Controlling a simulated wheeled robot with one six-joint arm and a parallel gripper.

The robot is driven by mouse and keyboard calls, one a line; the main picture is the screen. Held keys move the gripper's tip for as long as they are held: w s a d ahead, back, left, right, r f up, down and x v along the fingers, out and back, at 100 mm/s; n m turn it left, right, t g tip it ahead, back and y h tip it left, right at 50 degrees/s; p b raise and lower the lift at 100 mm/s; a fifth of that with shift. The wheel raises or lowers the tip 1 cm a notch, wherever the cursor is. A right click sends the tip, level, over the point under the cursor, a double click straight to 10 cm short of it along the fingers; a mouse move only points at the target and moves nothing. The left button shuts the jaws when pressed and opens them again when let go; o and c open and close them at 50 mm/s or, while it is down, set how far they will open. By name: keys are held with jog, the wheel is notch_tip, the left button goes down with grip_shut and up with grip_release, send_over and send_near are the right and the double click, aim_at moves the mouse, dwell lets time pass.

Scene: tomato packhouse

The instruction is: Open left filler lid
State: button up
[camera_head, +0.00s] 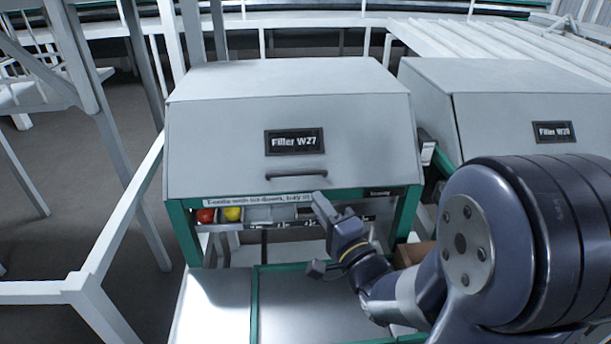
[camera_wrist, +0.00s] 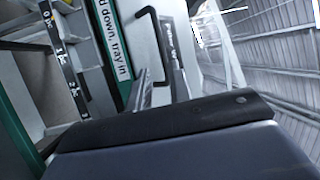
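The left filler, labelled Filler W27, has a light grey sloping lid (camera_head: 220,145) that is down. A dark bar handle (camera_head: 297,175) runs along the lid's lower front; it also shows in the wrist view (camera_wrist: 152,40). My gripper (camera_head: 318,200) is just below the handle's right end in the head view. In the wrist view my gripper (camera_wrist: 160,84) shows two thin fingers with a gap between them, and the handle's near end lies close to that gap. I cannot tell whether they touch. Nothing is seen held.
A second filler, W28 (camera_head: 500,105), stands close on the right. White rails (camera_head: 120,220) stand on the left. Space above the lid looks clear.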

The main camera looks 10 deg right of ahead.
aim_at(297, 173)
jog(key=p+x, duration=0.2)
jog(key=x, duration=0.9)
jog(key=shift+s, duration=0.1)
jog(key=shift+c, duration=0.2)
grip_shut()
